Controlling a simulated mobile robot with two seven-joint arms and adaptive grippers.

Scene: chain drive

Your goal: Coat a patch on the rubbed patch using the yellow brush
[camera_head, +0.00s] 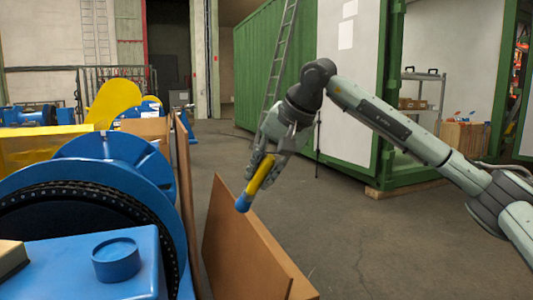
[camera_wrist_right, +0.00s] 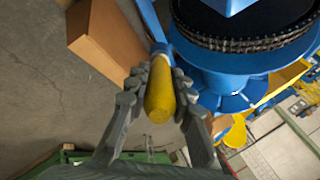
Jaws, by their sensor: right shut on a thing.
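The yellow brush (camera_head: 262,172) has a yellow handle and a blue lower end. My right gripper (camera_head: 270,152) is shut on its handle and holds it tilted in the air, blue end down and to the left. In the right wrist view the handle (camera_wrist_right: 160,95) sits between the two fingers of the right gripper (camera_wrist_right: 158,82). The brush is right of the blue chain drive (camera_head: 125,165), above the brown boards, and looks apart from both. The chain drive also shows in the right wrist view (camera_wrist_right: 225,78). I cannot make out a rubbed patch. My left gripper is out of view.
Brown boards (camera_head: 245,250) stand upright beside the drive. A round blue cap (camera_head: 116,259) sits on the blue housing in front. A green container (camera_head: 262,75) with a ladder stands behind. The grey floor (camera_head: 370,250) at right is clear.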

